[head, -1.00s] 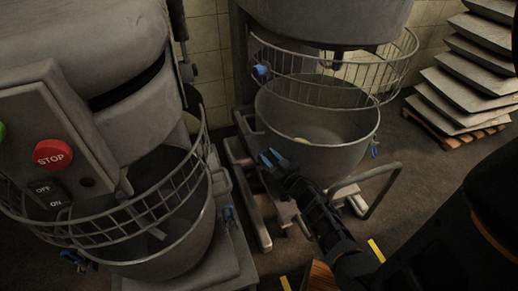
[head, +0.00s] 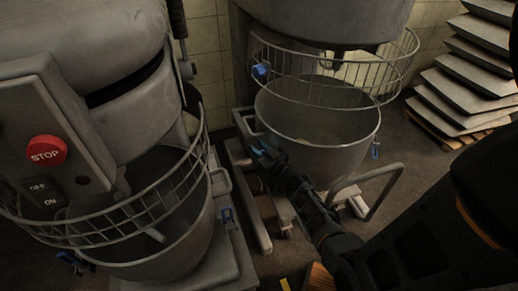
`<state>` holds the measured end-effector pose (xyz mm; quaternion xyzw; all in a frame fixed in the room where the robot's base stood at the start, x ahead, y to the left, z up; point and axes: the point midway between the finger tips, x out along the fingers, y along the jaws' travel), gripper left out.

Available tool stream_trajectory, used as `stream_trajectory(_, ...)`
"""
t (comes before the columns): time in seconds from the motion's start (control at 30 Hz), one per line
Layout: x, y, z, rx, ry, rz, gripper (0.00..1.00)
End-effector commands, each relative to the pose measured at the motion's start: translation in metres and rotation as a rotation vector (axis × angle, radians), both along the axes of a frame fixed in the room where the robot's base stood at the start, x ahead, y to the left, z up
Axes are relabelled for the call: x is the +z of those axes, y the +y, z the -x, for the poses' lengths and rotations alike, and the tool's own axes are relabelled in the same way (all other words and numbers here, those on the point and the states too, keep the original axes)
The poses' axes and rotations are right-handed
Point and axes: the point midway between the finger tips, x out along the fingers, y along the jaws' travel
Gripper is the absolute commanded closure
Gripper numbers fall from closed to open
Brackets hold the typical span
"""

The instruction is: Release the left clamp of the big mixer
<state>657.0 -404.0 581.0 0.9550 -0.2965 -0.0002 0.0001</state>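The big mixer (head: 320,22) stands at the back centre, with its steel bowl (head: 345,140) below a wire guard (head: 385,85). A blue right clamp (head: 375,151) shows at the right side of the bowl. My gripper (head: 266,153) is at the left side of the bowl, reaching up from the lower right. Small blue parts show at its tips, close against the bowl's left side. I cannot separate the left clamp from the blue fingertips there, nor tell whether the fingers touch it or are closed.
A second mixer (head: 90,50) with a red stop button (head: 46,151), guard and bowl (head: 165,245) fills the left. A bent metal handle (head: 385,195) sticks out right of the big bowl. Stacked trays (head: 460,90) stand on a pallet at the back right.

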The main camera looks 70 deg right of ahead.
Motion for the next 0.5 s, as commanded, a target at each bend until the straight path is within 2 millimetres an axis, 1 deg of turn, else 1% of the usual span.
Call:
stream_trajectory(0.03, 0.0, 0.0001, 0.0002, 0.0, 0.0, 0.0, 0.92)
stream_trajectory(0.1, 0.0, 0.0001, 0.0002, 0.0, 0.0, 0.0, 0.99)
stream_trajectory(0.13, 0.0, 0.0001, 0.0002, 0.0, 0.0, 0.0, 1.0)
stream_trajectory(0.5, -0.0007, 0.0004, 0.0004, 0.0, -0.002, 0.002, 1.0)
